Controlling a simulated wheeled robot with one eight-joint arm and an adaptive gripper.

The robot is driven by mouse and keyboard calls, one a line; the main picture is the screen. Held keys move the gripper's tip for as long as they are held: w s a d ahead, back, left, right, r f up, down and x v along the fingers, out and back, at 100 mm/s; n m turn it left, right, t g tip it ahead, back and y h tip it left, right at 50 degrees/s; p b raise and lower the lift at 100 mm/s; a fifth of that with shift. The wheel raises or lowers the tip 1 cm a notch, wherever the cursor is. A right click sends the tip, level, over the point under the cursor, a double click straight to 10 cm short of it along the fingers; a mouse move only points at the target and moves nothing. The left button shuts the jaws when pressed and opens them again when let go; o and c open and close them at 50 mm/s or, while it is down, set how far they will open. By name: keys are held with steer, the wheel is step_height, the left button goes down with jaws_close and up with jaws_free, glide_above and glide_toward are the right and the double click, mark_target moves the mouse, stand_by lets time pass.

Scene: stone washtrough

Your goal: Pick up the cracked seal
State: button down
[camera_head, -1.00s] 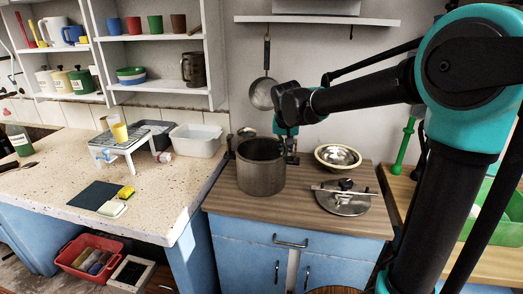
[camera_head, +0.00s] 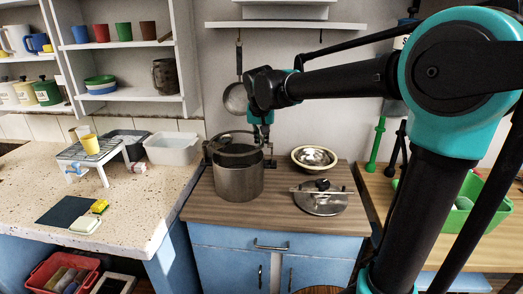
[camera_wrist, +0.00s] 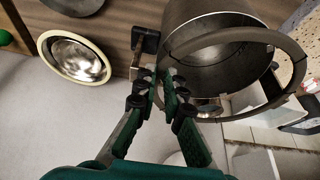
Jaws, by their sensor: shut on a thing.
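The seal is a dark, thin ring (camera_head: 234,154). In the head view it hangs just above the open metal pot (camera_head: 240,182), roughly over its mouth. My gripper (camera_head: 263,138) is shut on the ring's right side. In the wrist view my gripper (camera_wrist: 166,85) reaches the near edge of the ring (camera_wrist: 297,70), which spreads to the right across the pot (camera_wrist: 215,65). The gripper's fingers cover part of the ring. I cannot make out the crack itself.
A shiny bowl (camera_head: 313,158) and a pot lid (camera_head: 322,203) lie right of the pot on the wooden top (camera_head: 215,213). A pan (camera_head: 235,98) hangs behind. A small rack with a yellow cup (camera_head: 90,144) and a white tub (camera_head: 171,149) stand left.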

steer(key=shift+r, duration=0.9)
steer(key=s, duration=1.9)
steer(key=shift+d+f, duration=0.2)
